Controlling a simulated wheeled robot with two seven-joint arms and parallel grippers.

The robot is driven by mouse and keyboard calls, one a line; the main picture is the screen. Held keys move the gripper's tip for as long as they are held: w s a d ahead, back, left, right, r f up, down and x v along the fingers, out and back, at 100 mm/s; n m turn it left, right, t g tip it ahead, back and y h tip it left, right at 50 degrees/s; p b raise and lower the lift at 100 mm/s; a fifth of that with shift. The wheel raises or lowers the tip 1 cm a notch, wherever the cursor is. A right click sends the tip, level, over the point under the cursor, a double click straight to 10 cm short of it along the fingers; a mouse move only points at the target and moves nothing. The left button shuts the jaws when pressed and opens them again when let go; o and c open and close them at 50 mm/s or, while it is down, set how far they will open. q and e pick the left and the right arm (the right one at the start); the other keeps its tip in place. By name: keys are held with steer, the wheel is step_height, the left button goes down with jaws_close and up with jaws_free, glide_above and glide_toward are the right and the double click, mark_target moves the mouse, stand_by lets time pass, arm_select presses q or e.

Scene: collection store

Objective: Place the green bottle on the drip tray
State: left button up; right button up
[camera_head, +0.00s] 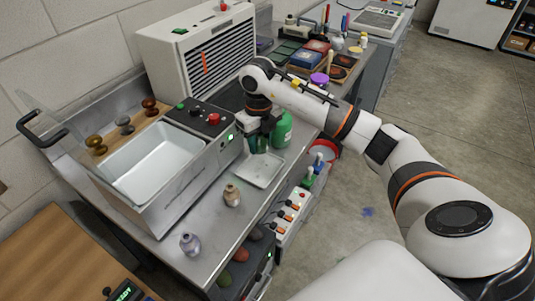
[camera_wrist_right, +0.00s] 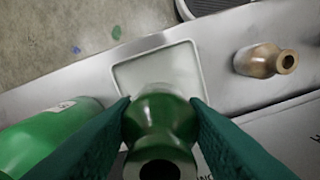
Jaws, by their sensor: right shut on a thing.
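My right gripper (camera_head: 258,146), with dark green fingers, is over the back edge of the white drip tray (camera_head: 264,178) on the steel counter. In the right wrist view its fingers (camera_wrist_right: 160,112) are shut on a small glossy green bottle (camera_wrist_right: 163,108), seen from above with its dark mouth toward the camera. The drip tray (camera_wrist_right: 160,62) shows behind and below the bottle. I cannot tell whether the bottle's base touches it. In the head view the fingers mostly hide the held bottle. My left gripper is not in view.
A larger green bottle (camera_head: 282,130) stands close beside the gripper, also in the wrist view (camera_wrist_right: 45,135). A tan bottle (camera_head: 232,195) and a grey-lilac one (camera_head: 189,243) stand nearer the front. A sink basin (camera_head: 152,165) and control box (camera_head: 204,122) lie left.

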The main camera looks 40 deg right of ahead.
mark_target(260, 150)
step_height(260, 150, down, 3)
steer(key=shift+s+r, duration=0.15)
steer(key=shift+r, duration=0.05)
steer(key=shift+f+p, duration=0.3)
steer(key=shift+f, duration=0.1)
step_height(260, 150, down, 4)
steer(key=shift+a+r+p, duration=0.1)
steer(key=shift+r+p, duration=0.05)
steer(key=shift+p, duration=0.35)
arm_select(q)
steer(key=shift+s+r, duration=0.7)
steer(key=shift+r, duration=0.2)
arm_select(e)
steer(key=shift+f, duration=0.25)
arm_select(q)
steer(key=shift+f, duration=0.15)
arm_select(e)
steer(key=o, duration=1.1)
steer(key=shift+o, duration=0.2)
steer(key=shift+r, duration=0.1)
